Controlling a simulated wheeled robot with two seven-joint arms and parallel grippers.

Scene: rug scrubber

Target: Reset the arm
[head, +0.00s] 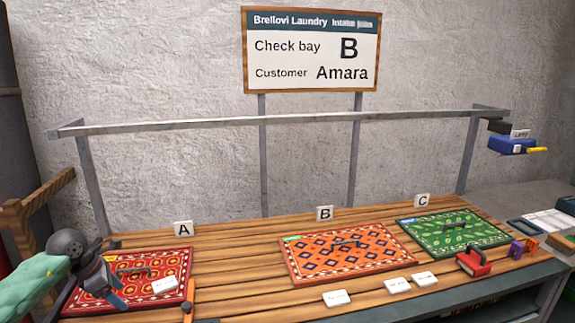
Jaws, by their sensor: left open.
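My left arm comes in from the left edge. Its gripper (114,281) is open and empty over the left part of the red patterned rug (175,262) in bay A, hiding part of that rug. I cannot tell whether it touches the rug. My right gripper is not in view. An orange rug with blue diamonds (325,262) lies in bay B, and a green rug (465,241) lies in bay C. The sign (313,50) on the wall reads "Check bay B" and "Customer Amara".
White cards (337,298) lie along the front of the slatted wooden table (228,270). A red block with a dark handle (473,263) and a purple and orange item (525,248) stand at right. A metal rail (290,119) spans above. A blue item (512,146) hangs at the right.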

